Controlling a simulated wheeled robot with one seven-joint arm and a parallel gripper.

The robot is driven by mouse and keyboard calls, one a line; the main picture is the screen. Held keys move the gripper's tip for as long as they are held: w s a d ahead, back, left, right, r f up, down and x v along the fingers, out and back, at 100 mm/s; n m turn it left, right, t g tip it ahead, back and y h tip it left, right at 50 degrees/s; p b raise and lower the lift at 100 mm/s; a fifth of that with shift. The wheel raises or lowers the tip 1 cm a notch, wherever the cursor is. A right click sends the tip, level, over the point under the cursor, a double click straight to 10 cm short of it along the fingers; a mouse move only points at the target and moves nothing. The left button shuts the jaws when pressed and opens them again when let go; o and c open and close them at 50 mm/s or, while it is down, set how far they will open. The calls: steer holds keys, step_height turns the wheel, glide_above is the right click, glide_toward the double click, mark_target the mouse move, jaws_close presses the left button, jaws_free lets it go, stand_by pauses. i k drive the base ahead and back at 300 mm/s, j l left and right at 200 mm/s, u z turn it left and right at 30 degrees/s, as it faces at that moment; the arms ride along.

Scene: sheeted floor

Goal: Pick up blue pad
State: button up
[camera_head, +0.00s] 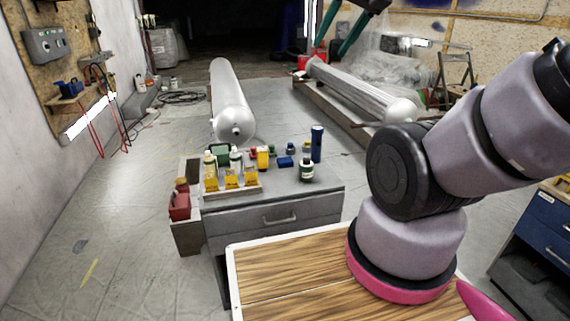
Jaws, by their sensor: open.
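My arm rises at the right of the picture and leaves at the right edge. My gripper is out of view.
A tray (233,193) with several yellow-labelled bottles sits at the cabinet's front left. Behind it stand more small bottles and a green item (220,149). A red container (180,200) is at the cabinet's left side. A wooden-topped surface (290,270) lies nearer me.

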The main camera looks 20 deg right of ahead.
mark_target(283, 162)
steer(key=i+j, duration=0.1)
steer(key=i, duration=0.95)
